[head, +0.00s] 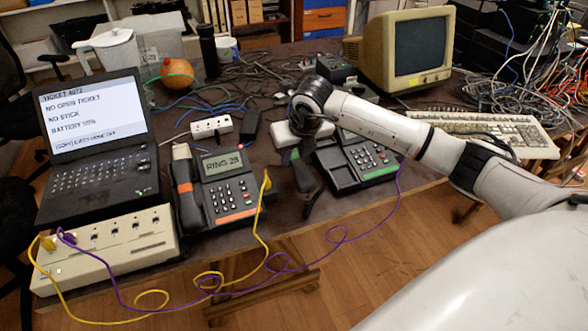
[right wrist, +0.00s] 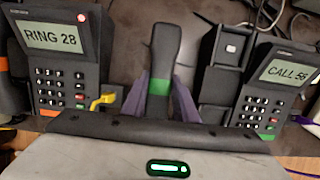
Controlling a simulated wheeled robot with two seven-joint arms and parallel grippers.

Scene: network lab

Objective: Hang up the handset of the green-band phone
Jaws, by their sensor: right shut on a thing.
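The green-band phone (right wrist: 265,95) is the right-hand one; its screen reads CALL 56 in the right wrist view. In the head view this phone (head: 365,172) has a green strip, and my right arm partly covers it. Its cradle (right wrist: 221,62) is empty. My right gripper (right wrist: 159,92) is shut on the dark handset (right wrist: 165,45) with a green band, holding it left of the cradle and apart from it, between the two phones. In the head view my right gripper (head: 300,168) is at the phone's left side. My left gripper is not in view.
The orange-band phone (head: 222,190), screen RING 28, stands to the left with its handset (head: 186,190) in place. A white port box (head: 110,240) with yellow and purple cables, a laptop (head: 97,140), a power strip (head: 211,127) and a keyboard (head: 480,132) crowd the table.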

